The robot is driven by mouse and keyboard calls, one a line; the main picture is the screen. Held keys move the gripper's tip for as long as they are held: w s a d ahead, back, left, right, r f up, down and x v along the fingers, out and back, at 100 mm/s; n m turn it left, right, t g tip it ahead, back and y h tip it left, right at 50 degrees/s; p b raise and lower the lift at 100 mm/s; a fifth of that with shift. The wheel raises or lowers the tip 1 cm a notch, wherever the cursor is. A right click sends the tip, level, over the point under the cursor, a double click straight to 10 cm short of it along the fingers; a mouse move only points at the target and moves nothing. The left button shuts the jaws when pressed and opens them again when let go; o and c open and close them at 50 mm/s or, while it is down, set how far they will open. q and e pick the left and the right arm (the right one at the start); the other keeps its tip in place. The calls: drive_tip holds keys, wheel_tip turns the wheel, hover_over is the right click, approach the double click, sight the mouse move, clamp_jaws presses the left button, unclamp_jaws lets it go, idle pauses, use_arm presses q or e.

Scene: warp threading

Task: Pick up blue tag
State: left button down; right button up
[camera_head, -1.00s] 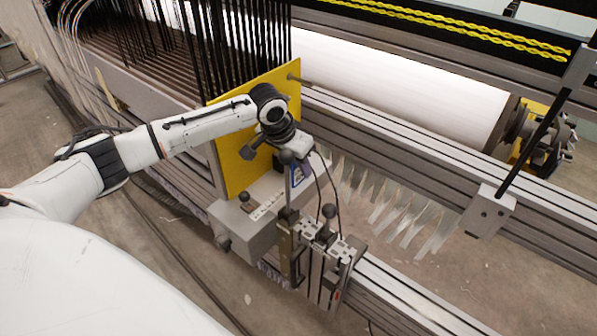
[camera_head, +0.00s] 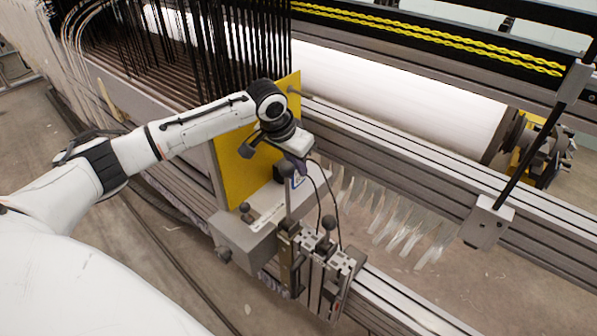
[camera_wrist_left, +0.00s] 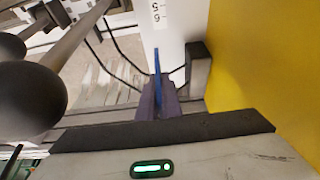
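The blue tag (camera_head: 298,181) is a small blue and white plate near the upright grey post beside the yellow panel in the head view. In the left wrist view the tag (camera_wrist_left: 157,66) shows edge-on as a thin blue strip. My left gripper (camera_head: 297,164) reaches down to it from above. Its purple fingers (camera_wrist_left: 157,100) lie close on both sides of the strip and look shut on it, with the tag's far part sticking out beyond them. My right gripper is not in view.
The yellow panel (camera_head: 243,165) stands right beside my left gripper. A grey block (camera_head: 244,236) and a clamp assembly with black knobs (camera_head: 318,262) sit below it. Black cables (camera_head: 335,205) hang close by. A white roller (camera_head: 400,95) and metal rails lie behind.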

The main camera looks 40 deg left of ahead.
use_arm(q)
wheel_tip(320, 180, up, 24)
drive_tip(key=p, duration=0.5)
drive_tip(key=shift+r, duration=0.2)
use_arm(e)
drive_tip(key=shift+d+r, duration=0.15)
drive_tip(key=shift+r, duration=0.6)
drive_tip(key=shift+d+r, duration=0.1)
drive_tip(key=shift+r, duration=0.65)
